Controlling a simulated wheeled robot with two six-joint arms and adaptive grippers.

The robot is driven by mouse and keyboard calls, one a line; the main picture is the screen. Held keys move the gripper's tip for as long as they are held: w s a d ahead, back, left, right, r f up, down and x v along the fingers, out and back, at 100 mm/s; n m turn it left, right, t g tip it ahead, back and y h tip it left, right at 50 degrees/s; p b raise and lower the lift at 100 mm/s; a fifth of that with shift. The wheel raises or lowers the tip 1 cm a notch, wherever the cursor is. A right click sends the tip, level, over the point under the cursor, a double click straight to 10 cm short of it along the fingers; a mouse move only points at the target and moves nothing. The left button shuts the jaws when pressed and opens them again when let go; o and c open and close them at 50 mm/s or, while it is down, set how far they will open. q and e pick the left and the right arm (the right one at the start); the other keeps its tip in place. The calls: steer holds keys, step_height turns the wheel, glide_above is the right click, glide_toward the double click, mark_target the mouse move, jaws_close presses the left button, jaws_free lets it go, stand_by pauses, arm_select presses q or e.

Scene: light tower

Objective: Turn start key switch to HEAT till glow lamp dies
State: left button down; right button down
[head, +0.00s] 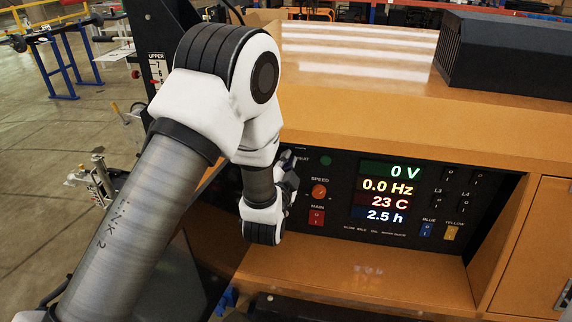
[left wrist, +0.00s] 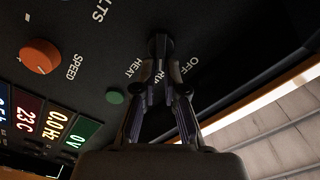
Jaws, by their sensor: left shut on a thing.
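My left gripper (head: 288,172) is at the left end of the black control panel in the head view, its fingertips mostly hidden there. In the left wrist view my left gripper (left wrist: 160,85) is shut on the dark start key switch (left wrist: 160,46). The labels OFF, RUN and HEAT lie around the switch, with RUN partly covered by the fingers. The exact angle of the key is hard to tell. A dull green round button or lamp (left wrist: 115,97) sits near HEAT; it also shows in the head view (head: 326,160). I cannot identify the glow lamp. My right gripper is not in view.
The orange SPEED knob (head: 319,191) and red MAIN switch (head: 316,218) are close to the left gripper. The display (head: 390,193) reads 0 V, 0.0 Hz, 23 C and 2.5 h. Blue (head: 426,230) and yellow (head: 450,233) switches are at the right. The orange ledge below is clear.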

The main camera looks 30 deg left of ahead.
arm_select(q)
steer(key=shift+w+d+f+m+b, duration=0.1)
steer(key=shift+m+b, duration=0.25)
steer(key=shift+m, duration=0.9)
steer(key=shift+w+f+m+b, duration=0.15)
steer(key=shift+m+b, duration=0.2)
steer(key=shift+m, duration=0.85)
steer(key=shift+s+d+f+m+b, duration=0.1)
steer(key=shift+m+b, duration=0.25)
steer(key=shift+m, duration=0.9)
steer(key=shift+w+a, duration=0.1)
steer(key=c, duration=1.2)
jaws_free()
steer(key=shift+c, duration=0.2)
steer(key=shift+a+f, duration=0.15)
steer(key=shift+f, duration=0.1)
